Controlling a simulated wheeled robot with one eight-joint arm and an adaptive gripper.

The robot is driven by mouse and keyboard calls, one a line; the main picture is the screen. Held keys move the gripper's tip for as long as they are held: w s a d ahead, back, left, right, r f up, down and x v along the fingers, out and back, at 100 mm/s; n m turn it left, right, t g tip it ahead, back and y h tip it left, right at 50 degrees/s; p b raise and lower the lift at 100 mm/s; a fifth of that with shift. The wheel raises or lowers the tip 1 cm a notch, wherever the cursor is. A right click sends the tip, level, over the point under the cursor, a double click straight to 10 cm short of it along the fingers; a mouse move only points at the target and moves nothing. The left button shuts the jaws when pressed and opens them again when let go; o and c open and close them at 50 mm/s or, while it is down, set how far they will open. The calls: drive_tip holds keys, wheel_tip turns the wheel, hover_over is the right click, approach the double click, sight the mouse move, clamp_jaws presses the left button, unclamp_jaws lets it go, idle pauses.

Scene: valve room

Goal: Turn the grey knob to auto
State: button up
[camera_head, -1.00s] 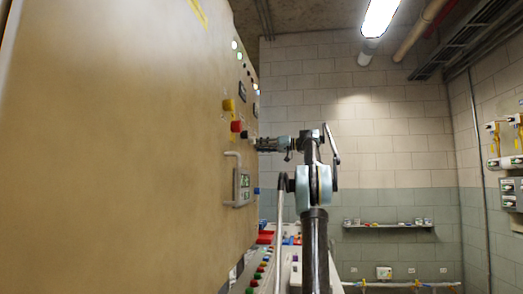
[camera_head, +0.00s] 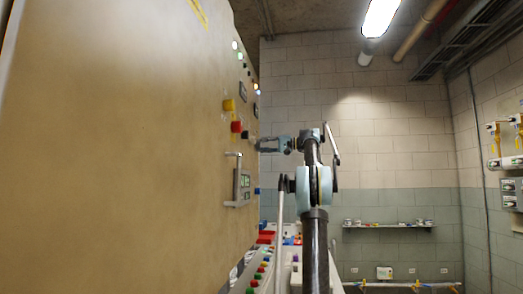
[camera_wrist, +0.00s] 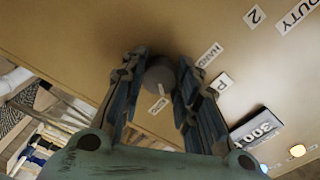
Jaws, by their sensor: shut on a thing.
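The grey knob (camera_wrist: 160,74) is round and sits on the tan cabinet face in the wrist view. My gripper (camera_wrist: 157,82) has one finger on each side of it and is shut on it. A small "HAND" label (camera_wrist: 210,55) lies to the right of the knob. Another small label (camera_wrist: 158,105) lies below it, seen between the fingers; its text is hard to read. In the head view my gripper (camera_head: 264,146) reaches left to the cabinet front (camera_head: 130,150). I cannot make out the knob there.
A yellow button (camera_head: 229,105), a red button (camera_head: 236,127) and a grey handle (camera_head: 238,180) stick out of the cabinet near my gripper. A display reading 300 (camera_wrist: 258,128) is to the right in the wrist view. A sloped console (camera_head: 268,262) stands below.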

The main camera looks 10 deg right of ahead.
drive_tip(key=shift+f+m, duration=0.1)
drive_tip(key=shift+m, duration=0.5)
drive_tip(key=o, duration=1.1)
drive_tip(key=shift+w, duration=0.15)
drive_tip(key=v, duration=1.2)
drive_tip(key=shift+d, duration=0.1)
